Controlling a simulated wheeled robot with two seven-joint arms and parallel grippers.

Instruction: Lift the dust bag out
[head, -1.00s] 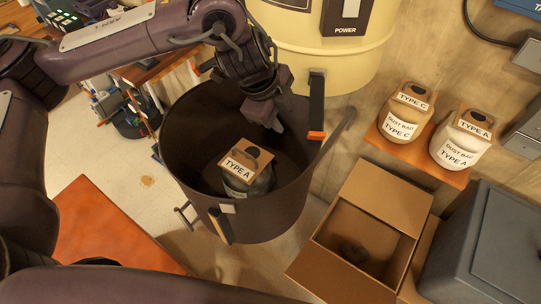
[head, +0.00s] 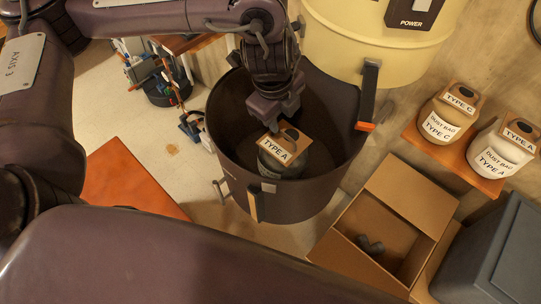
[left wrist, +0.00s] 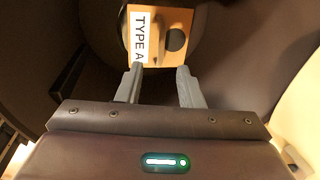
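The dust bag is a dark, rounded bag with a tan cardboard collar (head: 285,147) marked TYPE A and a dark round hole. It sits inside the open dark drum (head: 238,185). The collar also shows at the top of the left wrist view (left wrist: 177,19). My left gripper (head: 272,127) reaches down into the drum just above and behind the collar. In the left wrist view its two grey fingers (left wrist: 160,76) are apart with nothing between them, pointing at the collar's near edge. I cannot tell whether they touch it. My right gripper is out of view.
A cream vacuum head (head: 350,45) stands behind the drum, with a latch (head: 369,90) at the rim. A shelf at right holds a TYPE C bag (head: 448,115) and another TYPE A bag (head: 500,150). An open cardboard box (head: 410,200) stands front right, beside a grey cabinet (head: 490,260).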

